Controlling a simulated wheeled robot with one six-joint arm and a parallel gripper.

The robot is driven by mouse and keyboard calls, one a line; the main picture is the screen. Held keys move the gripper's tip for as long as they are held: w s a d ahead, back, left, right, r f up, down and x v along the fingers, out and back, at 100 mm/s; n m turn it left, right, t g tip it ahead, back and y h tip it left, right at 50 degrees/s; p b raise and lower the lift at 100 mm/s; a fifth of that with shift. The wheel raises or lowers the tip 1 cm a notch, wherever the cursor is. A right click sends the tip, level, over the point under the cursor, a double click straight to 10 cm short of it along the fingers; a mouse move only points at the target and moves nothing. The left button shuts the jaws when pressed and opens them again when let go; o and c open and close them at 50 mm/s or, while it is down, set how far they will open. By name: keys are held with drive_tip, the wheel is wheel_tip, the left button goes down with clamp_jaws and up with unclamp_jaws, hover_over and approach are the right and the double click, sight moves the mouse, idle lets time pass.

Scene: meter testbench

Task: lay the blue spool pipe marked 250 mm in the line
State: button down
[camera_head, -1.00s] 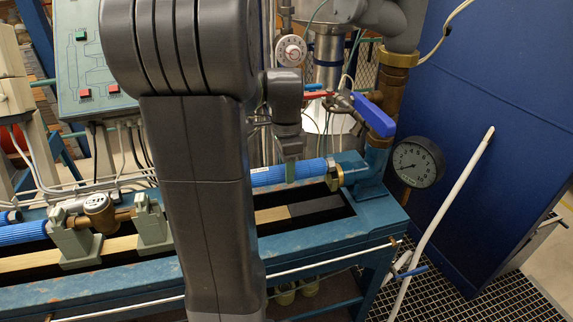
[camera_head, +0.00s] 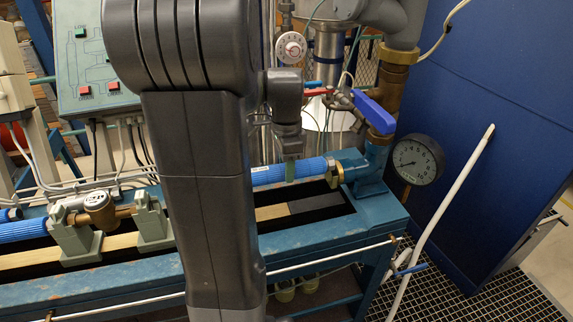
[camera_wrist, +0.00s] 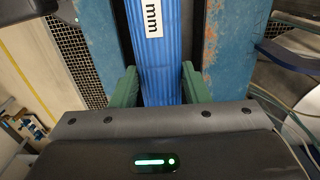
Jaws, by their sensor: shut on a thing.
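The blue spool pipe (camera_head: 268,174) lies level above the bench trough at the right part of the line, its right end at the brass fitting (camera_head: 335,171). Its left end is hidden behind my arm. My gripper (camera_head: 289,172) is shut around the pipe from above. In the wrist view, the green fingers of my gripper (camera_wrist: 161,88) flank the ribbed blue pipe (camera_wrist: 177,75), and a white label ending in "mm" shows; the number is out of frame. The meter (camera_head: 100,205) sits between two grey-green supports to the left, with another blue pipe (camera_head: 22,231) beyond it.
The blue-handled valve (camera_head: 373,110) and riser stand right behind the pipe's right end. A pressure gauge (camera_head: 416,160) is at the right, near a white slanted pole (camera_head: 445,215). The control panel (camera_head: 92,60) stands at back left. The trough (camera_head: 300,207) below the pipe is open.

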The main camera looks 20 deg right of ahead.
drive_tip(key=shift+f, duration=0.15)
idle(0.3)
drive_tip(key=shift+f+b, duration=0.9)
drive_tip(key=shift+f, duration=0.35)
drive_tip(key=shift+f, duration=0.35)
idle(0.3)
drive_tip(key=c, duration=0.7)
unclamp_jaws()
wheel_tip(320, 180, up, 9)
drive_tip(key=p, duration=0.7)
drive_tip(key=shift+p, duration=0.3)
drive_tip(key=shift+f, duration=0.15)
